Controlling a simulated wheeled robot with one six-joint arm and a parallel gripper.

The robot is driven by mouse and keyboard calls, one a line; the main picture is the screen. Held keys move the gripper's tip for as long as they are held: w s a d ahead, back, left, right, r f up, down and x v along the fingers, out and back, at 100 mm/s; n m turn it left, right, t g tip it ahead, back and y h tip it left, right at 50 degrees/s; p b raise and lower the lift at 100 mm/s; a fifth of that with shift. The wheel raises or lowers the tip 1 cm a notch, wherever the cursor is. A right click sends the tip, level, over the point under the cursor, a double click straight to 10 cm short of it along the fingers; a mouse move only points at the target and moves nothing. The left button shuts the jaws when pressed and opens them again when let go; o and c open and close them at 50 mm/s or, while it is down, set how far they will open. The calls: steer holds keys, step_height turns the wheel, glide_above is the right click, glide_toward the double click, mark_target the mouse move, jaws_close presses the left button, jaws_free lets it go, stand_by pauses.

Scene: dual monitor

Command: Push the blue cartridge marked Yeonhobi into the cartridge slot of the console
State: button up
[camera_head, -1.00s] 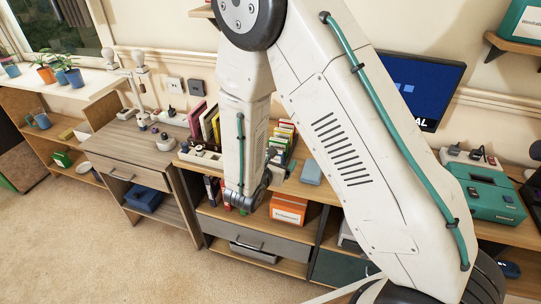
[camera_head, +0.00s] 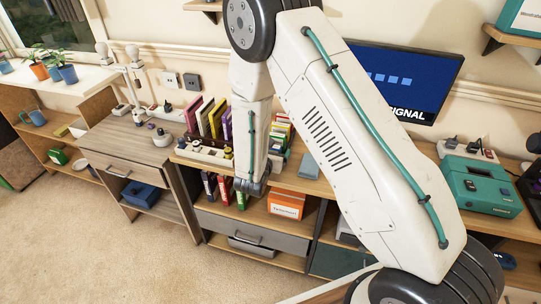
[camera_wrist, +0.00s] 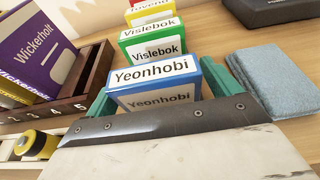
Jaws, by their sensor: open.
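The blue cartridge marked Yeonhobi (camera_wrist: 155,84) stands at the front of a row of cartridges in the wrist view. My gripper (camera_wrist: 158,88) is open, with one teal finger at each side of this cartridge. I cannot tell whether either finger touches it. In the head view my arm hides most of the gripper and the blue cartridge. A teal device (camera_head: 484,187), apparently the console, sits on the desk at the right, well away from my gripper. Its slot cannot be made out clearly.
Behind the blue cartridge are a green one marked Vislebok (camera_wrist: 150,44) and others. A purple Wickerholt book (camera_wrist: 38,46) in a numbered rack stands left. A folded grey-blue cloth (camera_wrist: 262,80) lies right. A monitor (camera_head: 398,88) reads SIGNAL.

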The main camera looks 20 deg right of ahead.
steer(key=c, duration=1.1)
steer(key=shift+r, duration=0.1)
